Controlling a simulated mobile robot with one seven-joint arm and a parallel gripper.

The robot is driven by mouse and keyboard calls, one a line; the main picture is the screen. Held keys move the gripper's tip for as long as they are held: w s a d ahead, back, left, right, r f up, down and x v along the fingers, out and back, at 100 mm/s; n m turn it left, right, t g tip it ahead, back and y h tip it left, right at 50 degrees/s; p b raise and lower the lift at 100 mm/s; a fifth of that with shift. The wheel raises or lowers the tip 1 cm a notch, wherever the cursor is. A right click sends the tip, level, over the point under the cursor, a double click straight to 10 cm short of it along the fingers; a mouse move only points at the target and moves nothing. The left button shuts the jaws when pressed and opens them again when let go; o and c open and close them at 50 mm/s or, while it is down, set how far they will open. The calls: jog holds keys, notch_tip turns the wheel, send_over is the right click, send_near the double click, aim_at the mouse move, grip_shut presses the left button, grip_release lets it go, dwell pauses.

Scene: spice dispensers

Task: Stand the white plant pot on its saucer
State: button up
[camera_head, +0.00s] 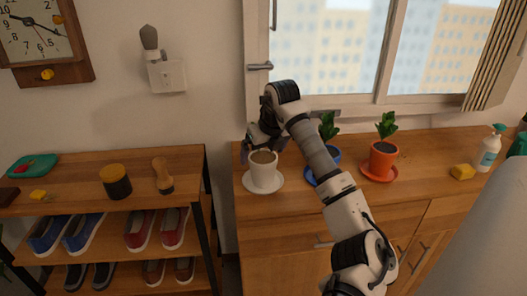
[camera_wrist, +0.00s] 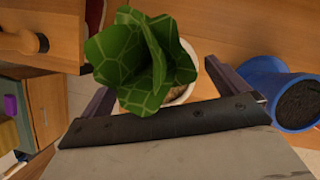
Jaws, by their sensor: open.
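The white plant pot (camera_head: 264,173) stands upright, with brown soil showing at its top. It appears to rest on its white saucer (camera_head: 249,185), whose rim shows around the pot's base on the left end of the wooden counter. My gripper (camera_head: 258,143) is just behind and above the pot, and its fingertips are hard to make out there. In the wrist view, my gripper (camera_wrist: 165,92) is open, with its fingers apart on either side of green leaves (camera_wrist: 140,62). The leaves hide most of a white rounded surface (camera_wrist: 187,52) behind them; I cannot tell whether it is pot or saucer.
A blue pot (camera_wrist: 290,103) stands close to the right, partly hidden by my arm in the head view. The window wall is behind. Bare counter lies in front.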

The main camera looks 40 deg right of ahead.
jog(key=b+v, duration=0.2)
jog(key=v, duration=1)
jog(key=shift+r, duration=0.1)
